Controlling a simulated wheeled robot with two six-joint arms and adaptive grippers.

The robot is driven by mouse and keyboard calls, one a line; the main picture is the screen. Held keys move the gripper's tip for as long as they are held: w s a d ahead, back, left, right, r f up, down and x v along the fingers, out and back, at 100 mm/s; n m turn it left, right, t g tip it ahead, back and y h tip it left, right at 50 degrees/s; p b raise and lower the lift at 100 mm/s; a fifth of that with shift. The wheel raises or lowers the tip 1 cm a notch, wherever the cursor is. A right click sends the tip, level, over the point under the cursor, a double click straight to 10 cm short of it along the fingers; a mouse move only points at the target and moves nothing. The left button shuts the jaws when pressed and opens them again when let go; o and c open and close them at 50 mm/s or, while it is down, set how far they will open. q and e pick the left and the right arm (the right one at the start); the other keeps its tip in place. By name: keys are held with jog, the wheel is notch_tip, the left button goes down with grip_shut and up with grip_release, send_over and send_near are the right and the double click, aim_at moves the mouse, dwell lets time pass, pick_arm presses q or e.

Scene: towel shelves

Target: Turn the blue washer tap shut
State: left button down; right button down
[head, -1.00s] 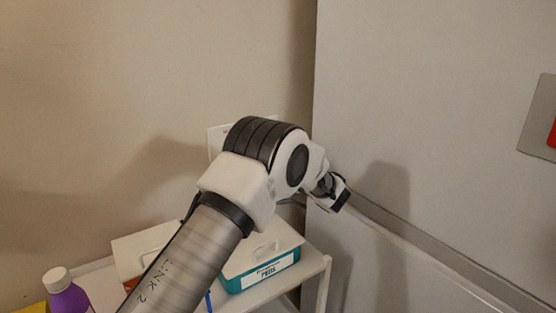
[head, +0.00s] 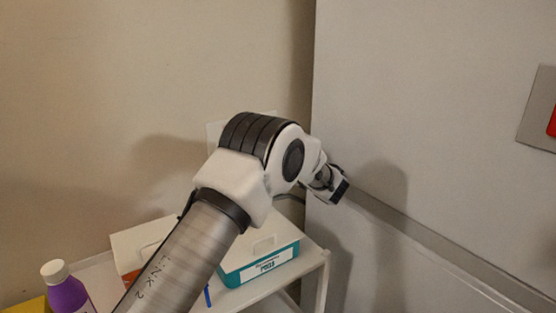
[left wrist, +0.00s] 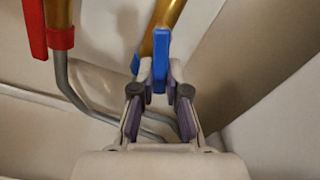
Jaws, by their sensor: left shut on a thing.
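The blue washer tap (left wrist: 160,58) is in the left wrist view, a blue lever on a brass pipe (left wrist: 165,14). My left gripper (left wrist: 160,78) is shut on the lower part of the blue lever, with a finger on each side. The lever lies roughly in line with the pipe in that view. In the head view my left gripper (head: 332,187) is at the wall panel's left part, and the arm hides the tap there. My right gripper is in neither view.
A second brass pipe with a red lever (left wrist: 35,30) is left of the blue one. Grey hoses (left wrist: 75,95) run below. In the head view a low white shelf holds a teal box (head: 260,268) and a purple bottle (head: 68,290).

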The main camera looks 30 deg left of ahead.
pick_arm(q)
jog(key=shift+w+d+r+n+b, duration=0.15)
jog(key=shift+w+r+n+b, duration=0.3)
jog(key=shift+n+b, duration=2.3)
jog(key=shift+w+d+r+n+b, duration=0.25)
jog(key=shift+r+n+b, duration=0.35)
jog(key=shift+n+b, duration=2.15)
jog(key=shift+w+d+r+n+b, duration=0.1)
jog(key=shift+w+r+n+b, duration=0.85)
jog(key=shift+b, duration=3.15)
jog(key=shift+s+f+n, duration=0.35)
jog(key=shift+s+n, duration=0.1)
jog(key=shift+s, duration=0.1)
jog(key=c, duration=1.2)
grip_release()
jog(key=shift+s, duration=0.1)
jog(key=shift+o, duration=0.2)
jog(key=shift+r, duration=0.1)
jog(key=v, duration=1.2)
